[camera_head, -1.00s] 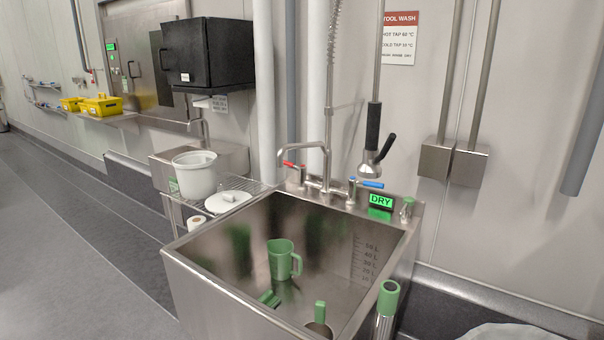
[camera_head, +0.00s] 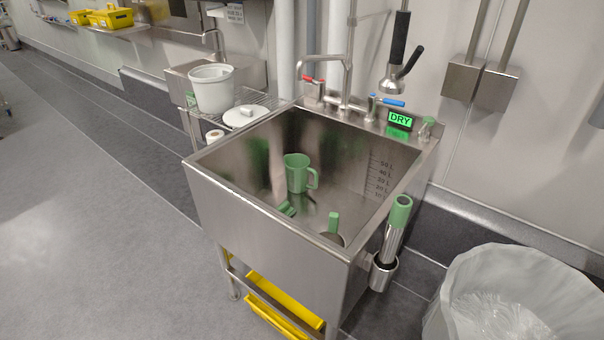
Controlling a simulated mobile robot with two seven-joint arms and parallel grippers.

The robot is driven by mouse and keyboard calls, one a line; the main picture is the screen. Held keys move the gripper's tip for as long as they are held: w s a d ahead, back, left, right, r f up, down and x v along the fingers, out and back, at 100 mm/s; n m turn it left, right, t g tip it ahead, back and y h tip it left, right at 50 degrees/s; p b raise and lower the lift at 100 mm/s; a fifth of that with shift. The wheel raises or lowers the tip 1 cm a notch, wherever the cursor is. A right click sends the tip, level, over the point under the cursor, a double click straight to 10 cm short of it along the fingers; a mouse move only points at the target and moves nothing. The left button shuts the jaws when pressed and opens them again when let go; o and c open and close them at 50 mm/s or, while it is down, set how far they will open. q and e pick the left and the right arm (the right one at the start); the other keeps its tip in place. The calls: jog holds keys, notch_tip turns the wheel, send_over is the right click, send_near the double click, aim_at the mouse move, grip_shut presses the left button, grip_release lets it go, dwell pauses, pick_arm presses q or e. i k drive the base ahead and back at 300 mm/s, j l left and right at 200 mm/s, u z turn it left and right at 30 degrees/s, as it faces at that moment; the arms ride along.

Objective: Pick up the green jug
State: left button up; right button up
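The green jug (camera_head: 297,173) stands upright inside the deep steel sink (camera_head: 210,167), towards its back wall. Its handle is on the right side in the picture. Nothing is touching it from above. A smaller green item (camera_head: 287,209) lies on the sink floor in front of the jug. A round metal item with a green handle (camera_head: 333,224) is at the sink's front right, partly hidden by the front wall. Neither of my grippers is in view.
A tap (camera_head: 347,75) and a hanging spray head (camera_head: 393,84) stand over the sink's back edge. A green-topped cylinder (camera_head: 399,215) hangs at its right side. A lined bin (camera_head: 470,270) is at the right. A white pot (camera_head: 211,90) sits left. The floor at left is clear.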

aim_at(302, 176)
jog(key=z, duration=0.85)
jog(key=j+z, duration=0.3)
jog(key=z, duration=0.15)
jog(key=j+z, duration=0.25)
jog(key=z, duration=0.25)
jog(key=k+j+z, duration=0.1)
jog(key=j+z, duration=0.15)
jog(key=k+j+z, duration=0.25)
jog(key=j, duration=0.2)
jog(key=k+j+z, duration=0.1)
jog(key=j, duration=0.25)
jog(key=k+j, duration=0.15)
jog(key=j, duration=0.2)
jog(key=z, duration=0.05)
